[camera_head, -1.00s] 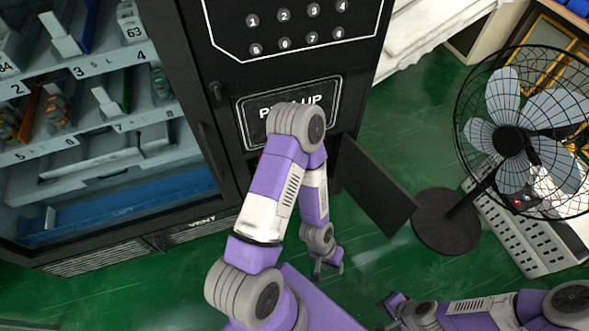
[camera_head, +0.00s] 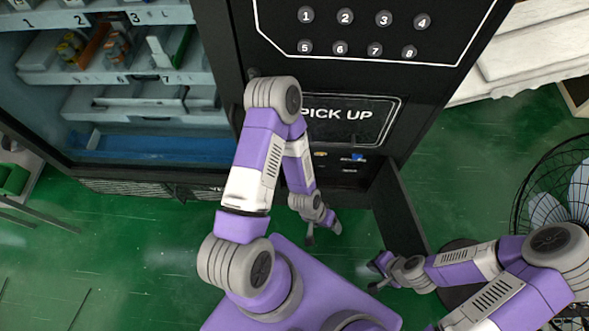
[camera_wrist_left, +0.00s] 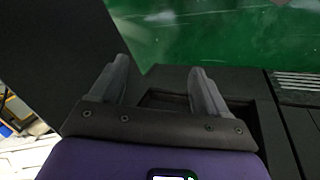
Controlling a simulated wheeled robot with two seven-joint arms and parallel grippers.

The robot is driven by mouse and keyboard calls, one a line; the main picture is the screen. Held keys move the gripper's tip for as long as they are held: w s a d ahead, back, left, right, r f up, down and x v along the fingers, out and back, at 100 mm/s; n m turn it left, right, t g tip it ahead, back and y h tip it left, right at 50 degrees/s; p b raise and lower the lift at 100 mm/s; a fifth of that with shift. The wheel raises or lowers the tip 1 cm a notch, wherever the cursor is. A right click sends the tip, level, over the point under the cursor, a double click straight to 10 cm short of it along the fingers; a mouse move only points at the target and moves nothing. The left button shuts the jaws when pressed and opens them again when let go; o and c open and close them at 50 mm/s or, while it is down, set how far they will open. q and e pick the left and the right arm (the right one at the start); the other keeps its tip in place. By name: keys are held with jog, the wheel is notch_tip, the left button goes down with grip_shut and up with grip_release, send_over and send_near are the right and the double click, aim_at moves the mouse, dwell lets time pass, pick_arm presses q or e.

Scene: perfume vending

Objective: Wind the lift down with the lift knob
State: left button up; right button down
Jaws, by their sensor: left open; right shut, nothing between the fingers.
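The black vending machine (camera_head: 310,75) fills the upper middle of the head view. Its blue lift tray (camera_head: 160,148) lies low behind the glass, below the shelves. A small dark knob (camera_head: 254,72) sits on the frame between the glass and the button panel, partly against my left arm; I cannot tell if it is the lift knob. My left gripper (camera_head: 322,234) hangs low before the machine, apart from the knob. In the left wrist view its two fingers (camera_wrist_left: 163,88) are apart and empty. My right gripper (camera_head: 378,272) is shut and empty at lower right, near the open flap.
The dark flap (camera_head: 402,210) stands open below the PICK UP panel (camera_head: 345,120), with small items (camera_head: 357,157) in the opening. A wire-caged fan (camera_head: 560,195) stands at right. Green floor (camera_head: 130,260) is clear at lower left.

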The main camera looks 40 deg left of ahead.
pick_arm(q)
jog(key=o, duration=0.4)
jog(key=w+a+f+t+b, duration=0.1)
jog(key=w+f+t, duration=0.3)
jog(key=w+f, duration=0.4)
jog(key=shift+w+a+m+y+b, duration=0.3)
jog(key=shift+w+a+m+b, duration=0.1)
jog(key=shift+b, duration=0.05)
jog(key=w+a+f+t+y+b, duration=0.2)
jog(key=w+a+f+t, duration=0.25)
jog(key=w+f, duration=0.2)
jog(key=s+a+f+t+y+b, duration=0.25)
jog(key=a+f+t+y, duration=0.25)
jog(key=a+y, duration=0.55)
jog(key=shift+n+y, duration=0.25)
jog(key=shift+n, duration=0.15)
jog(key=b+x, duration=0.1)
jog(key=x, duration=0.1)
jog(key=b+x, duration=0.1)
jog(key=x, duration=0.2)
jog(key=b+x, duration=0.1)
jog(key=x, duration=0.2)
jog(key=shift+w+d+r, duration=0.1)
jog(key=shift+d+r, duration=0.15)
jog(key=shift+d, duration=0.05)
jog(key=c, duration=1)
